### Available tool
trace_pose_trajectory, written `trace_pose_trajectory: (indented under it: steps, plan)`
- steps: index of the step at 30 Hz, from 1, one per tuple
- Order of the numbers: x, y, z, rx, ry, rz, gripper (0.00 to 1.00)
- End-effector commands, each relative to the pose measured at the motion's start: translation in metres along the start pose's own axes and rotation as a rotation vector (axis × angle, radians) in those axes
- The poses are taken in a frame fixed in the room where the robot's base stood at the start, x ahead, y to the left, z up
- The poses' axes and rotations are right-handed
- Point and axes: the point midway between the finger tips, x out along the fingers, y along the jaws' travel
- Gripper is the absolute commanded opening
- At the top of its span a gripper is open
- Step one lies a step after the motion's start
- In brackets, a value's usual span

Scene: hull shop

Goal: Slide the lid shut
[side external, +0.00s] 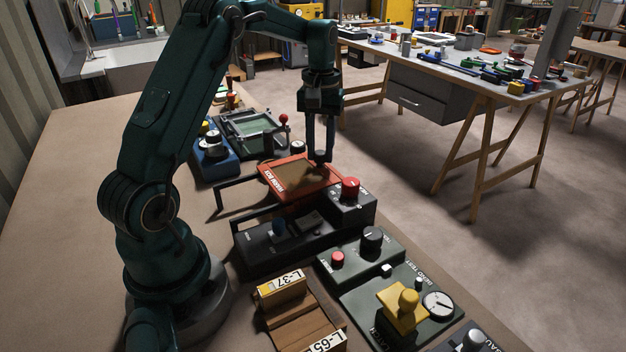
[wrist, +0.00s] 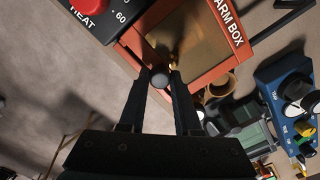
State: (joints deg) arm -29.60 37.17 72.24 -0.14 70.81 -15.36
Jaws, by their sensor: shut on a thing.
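My gripper (side external: 321,157) points down at the box's far right corner. In the wrist view my gripper (wrist: 160,76) has its two fingers on either side of a small grey round knob (wrist: 159,81), close to the box's rim. The fingers hide part of the knob. How far the lid is open cannot be told from these frames.
A dark heat unit with a red knob (side external: 349,188) stands close in front of the box. A green-framed device (side external: 252,131) and a blue unit (side external: 213,158) stand behind it. A grey-green test panel (side external: 372,240) and a wooden rack (side external: 300,322) are nearer the camera.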

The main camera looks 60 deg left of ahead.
Motion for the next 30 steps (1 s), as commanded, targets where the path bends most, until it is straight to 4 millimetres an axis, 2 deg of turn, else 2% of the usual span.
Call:
trace_pose_trajectory:
  steps: [1, 7, 21, 22, 23, 24, 30]
  plan:
    - [-0.001, 0.003, -0.006, 0.001, 0.01, 0.0, 0.0]
    - [0.0, 0.014, -0.017, 0.0, 0.011, -0.001, 0.0]
    - [0.0, 0.019, -0.02, 0.0, 0.013, 0.004, 0.0]
    - [0.0, 0.02, -0.02, 0.0, 0.013, 0.005, 0.43]
    - [0.0, 0.02, -0.02, 0.0, 0.012, 0.004, 0.55]
    - [0.0, 0.02, -0.02, 0.001, 0.011, 0.004, 0.62]
    - [0.0, 0.019, -0.019, 0.0, 0.008, 0.001, 0.62]
